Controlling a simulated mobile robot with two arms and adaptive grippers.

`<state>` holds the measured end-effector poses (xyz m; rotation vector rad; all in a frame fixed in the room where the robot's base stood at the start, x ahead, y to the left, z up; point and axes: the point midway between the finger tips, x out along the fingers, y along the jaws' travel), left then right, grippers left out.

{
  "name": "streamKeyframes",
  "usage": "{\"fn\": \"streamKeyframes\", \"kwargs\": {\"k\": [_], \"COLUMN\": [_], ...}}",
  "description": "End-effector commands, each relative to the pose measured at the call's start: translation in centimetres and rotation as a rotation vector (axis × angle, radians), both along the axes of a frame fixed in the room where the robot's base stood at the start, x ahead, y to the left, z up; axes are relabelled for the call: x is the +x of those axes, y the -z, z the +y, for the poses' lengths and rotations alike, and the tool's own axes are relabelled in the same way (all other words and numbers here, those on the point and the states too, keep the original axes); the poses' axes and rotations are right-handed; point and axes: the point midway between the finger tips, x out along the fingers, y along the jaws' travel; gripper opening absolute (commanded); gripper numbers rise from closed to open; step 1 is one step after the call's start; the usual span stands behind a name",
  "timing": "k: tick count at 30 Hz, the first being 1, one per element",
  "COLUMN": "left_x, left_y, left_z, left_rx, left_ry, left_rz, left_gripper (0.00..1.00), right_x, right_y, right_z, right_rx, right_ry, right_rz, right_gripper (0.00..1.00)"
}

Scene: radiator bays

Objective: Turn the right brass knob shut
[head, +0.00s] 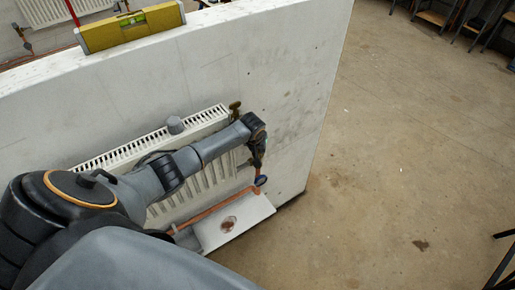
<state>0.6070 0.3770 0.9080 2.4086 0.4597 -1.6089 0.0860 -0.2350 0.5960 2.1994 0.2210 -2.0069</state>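A white radiator (190,190) hangs on the pale partition wall, partly hidden behind my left arm. A small brass-coloured fitting (235,106) stands at its upper right corner; I cannot tell whether it is the right brass knob. My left gripper (259,166) points down at the radiator's lower right, beside the end of a copper pipe (215,207). A dark round piece (261,180) shows just below it. The fingers are too small and dark to tell open from shut, and I see no knob clearly between them. My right gripper is out of view.
A white tray (248,222) with a brown stain lies below the pipe. A yellow spirit level (130,27) rests on the wall's top. The concrete floor (400,150) right of the wall is clear.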

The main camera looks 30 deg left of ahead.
Motion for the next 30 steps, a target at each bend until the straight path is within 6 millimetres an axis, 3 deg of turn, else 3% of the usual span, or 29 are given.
{"fn": "streamKeyframes", "kwargs": {"k": [1,3,17,30], "left_x": [0.0,-0.1,-0.3,-3.1], "left_y": [0.1,0.1,-0.8,-7.9], "left_z": [0.0,0.0,-0.1,-1.2], "left_rx": [0.001,0.001,-0.001,0.001], "left_ry": [0.001,0.001,0.001,0.001], "left_rz": [0.001,0.001,0.000,-0.001], "left_gripper": [0.29,0.43,0.44,0.44], "right_x": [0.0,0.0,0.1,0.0], "right_y": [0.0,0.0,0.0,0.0], "right_z": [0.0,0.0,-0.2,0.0], "right_rx": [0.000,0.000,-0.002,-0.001], "right_ry": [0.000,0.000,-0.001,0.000], "right_rz": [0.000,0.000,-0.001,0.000], "right_gripper": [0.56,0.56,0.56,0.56]}}
